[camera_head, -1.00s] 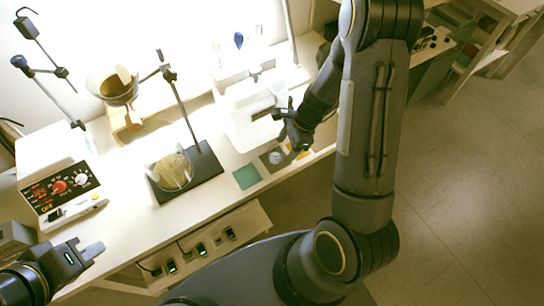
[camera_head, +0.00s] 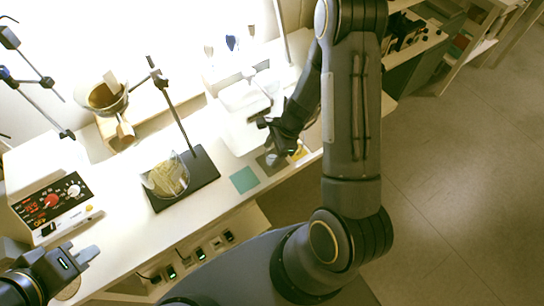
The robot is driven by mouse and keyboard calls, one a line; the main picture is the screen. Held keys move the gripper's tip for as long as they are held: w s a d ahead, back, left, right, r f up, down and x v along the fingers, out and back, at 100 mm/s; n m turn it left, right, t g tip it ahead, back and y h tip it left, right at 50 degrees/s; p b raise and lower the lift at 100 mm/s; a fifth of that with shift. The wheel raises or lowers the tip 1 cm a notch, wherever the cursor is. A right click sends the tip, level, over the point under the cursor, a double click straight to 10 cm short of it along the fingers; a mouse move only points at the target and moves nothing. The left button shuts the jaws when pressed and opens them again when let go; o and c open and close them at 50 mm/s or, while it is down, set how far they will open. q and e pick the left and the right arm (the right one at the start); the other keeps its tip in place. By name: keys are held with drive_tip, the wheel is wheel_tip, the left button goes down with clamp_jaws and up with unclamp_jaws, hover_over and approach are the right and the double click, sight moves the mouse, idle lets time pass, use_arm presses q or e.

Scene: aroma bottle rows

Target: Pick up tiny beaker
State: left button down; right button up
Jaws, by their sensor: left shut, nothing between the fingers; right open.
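A tiny glass beaker (camera_head: 271,158) appears to stand on a dark square pad near the bench's front edge, small and hard to make out. My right gripper (camera_head: 268,139) is open just above and beside it in the picture, with its fingers pointing left and down. The fingers are not around the beaker, and I cannot tell if they touch it. My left gripper (camera_head: 84,256) is shut and empty at the lower left, by the bench's front edge.
A large beaker with yellowish contents (camera_head: 168,177) stands on a dark stand base (camera_head: 200,178). A green pad (camera_head: 244,180) lies left of the dark pad. A white tray (camera_head: 240,130) is behind. A control box (camera_head: 50,200) stands at left, and a bowl (camera_head: 104,97) behind.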

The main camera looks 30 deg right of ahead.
drive_tip(key=shift+x, duration=1.35)
drive_tip(key=shift+s, duration=0.1)
drive_tip(key=c, duration=1.1)
drive_tip(key=shift+o, duration=0.2)
drive_tip(key=shift+r, duration=0.1)
